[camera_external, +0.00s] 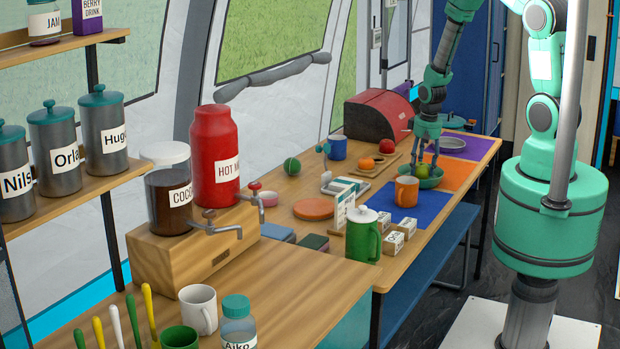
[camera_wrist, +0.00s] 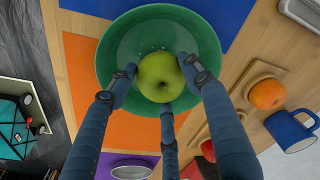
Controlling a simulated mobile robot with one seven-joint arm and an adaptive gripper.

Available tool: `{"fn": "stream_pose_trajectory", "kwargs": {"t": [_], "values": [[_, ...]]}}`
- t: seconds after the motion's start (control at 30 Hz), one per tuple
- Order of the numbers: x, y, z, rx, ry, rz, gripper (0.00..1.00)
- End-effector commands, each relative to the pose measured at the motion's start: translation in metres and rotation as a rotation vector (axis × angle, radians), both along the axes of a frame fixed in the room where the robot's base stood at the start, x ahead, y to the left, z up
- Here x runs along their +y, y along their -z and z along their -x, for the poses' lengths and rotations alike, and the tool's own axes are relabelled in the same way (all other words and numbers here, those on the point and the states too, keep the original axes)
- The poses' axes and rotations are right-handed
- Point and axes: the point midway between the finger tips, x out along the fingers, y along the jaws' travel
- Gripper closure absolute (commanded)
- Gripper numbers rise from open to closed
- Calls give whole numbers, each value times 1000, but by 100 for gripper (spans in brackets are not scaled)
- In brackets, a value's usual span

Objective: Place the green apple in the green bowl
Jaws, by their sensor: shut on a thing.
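The green apple (camera_wrist: 160,76) is between the fingers of my gripper (camera_wrist: 163,84), which is shut on it. In the wrist view the apple lies in front of the inside of the green bowl (camera_wrist: 112,44). In the external view the apple (camera_external: 422,171) shows low between my fingers, at the bowl's opening. The bowl (camera_external: 428,182) stands on the table across the orange and blue mats. I cannot tell whether the apple touches the bowl's bottom.
An orange mug (camera_external: 406,191) stands close in front of the bowl. A wooden board with an orange (camera_external: 387,146) lies to its left, near a blue mug (camera_external: 338,148) and a red bread box (camera_external: 378,115). A purple mat (camera_external: 466,147) lies behind.

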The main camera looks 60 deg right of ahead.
Motion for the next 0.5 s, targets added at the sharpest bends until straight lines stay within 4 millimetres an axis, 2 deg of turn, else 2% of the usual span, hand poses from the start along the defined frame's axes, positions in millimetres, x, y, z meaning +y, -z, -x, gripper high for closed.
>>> {"fn": "stream_pose_trajectory", "kwargs": {"t": [0.1, 0.5], "values": [[0, 10, 0, 1, 0, -1, 79], [0, 12, 0, -1, 0, 1, 79]]}}
